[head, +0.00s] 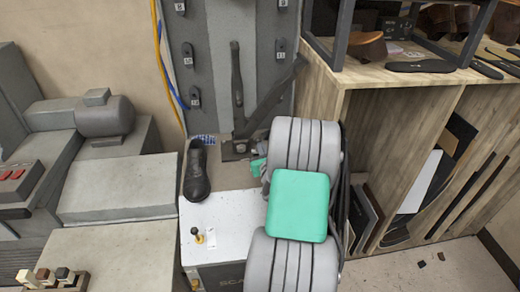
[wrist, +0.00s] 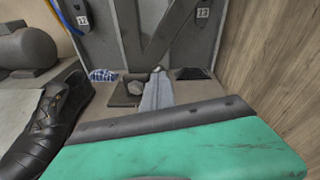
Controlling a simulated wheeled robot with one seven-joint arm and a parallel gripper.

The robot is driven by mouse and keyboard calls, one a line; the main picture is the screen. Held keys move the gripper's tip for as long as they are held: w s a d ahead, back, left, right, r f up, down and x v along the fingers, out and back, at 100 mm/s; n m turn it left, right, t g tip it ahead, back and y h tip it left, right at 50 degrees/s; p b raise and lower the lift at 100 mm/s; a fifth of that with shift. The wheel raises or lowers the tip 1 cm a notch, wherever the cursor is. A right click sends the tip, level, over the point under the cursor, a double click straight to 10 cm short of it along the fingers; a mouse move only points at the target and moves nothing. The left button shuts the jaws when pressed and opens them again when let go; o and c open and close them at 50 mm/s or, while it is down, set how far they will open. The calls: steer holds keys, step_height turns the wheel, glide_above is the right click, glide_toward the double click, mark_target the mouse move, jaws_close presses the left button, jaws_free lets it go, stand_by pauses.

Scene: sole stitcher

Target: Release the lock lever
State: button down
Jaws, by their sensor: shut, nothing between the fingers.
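A dark upright lever (head: 237,80) and a dark slanted bar (head: 275,98) rise from a dark bracket at the foot of the grey machine column; I cannot tell for sure which is the lock lever. In the wrist view the slanted bar (wrist: 172,30) rises just beyond my gripper (wrist: 157,75). My gripper is shut and empty, its narrow grey fingers pointing at the bracket's dark base plate (wrist: 127,92). Whether the fingertips touch anything there I cannot tell. In the head view my grey and green arm hides most of the gripper.
A black shoe (head: 196,170) stands left of the bracket, close to my gripper. A wooden shelf unit (head: 385,130) closes off the right side. A grey motor housing (head: 105,116) lies at left.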

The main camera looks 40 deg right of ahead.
steer(key=shift+w+d+r+p, duration=0.3)
steer(key=shift+w+r+p, duration=0.05)
steer(key=shift+r, duration=0.25)
steer(key=shift+w+d+r+p, duration=0.3)
steer(key=shift+w+r+p, duration=0.05)
steer(key=shift+r, duration=0.35)
steer(key=s+a+r+p, duration=0.2)
steer(key=s+r+p, duration=0.2)
steer(key=r+p, duration=0.3)
steer(key=shift+a+r+p, duration=0.2)
steer(key=shift+r+p, duration=0.1)
steer(key=shift+p, duration=0.45)
steer(key=shift+s, duration=0.1)
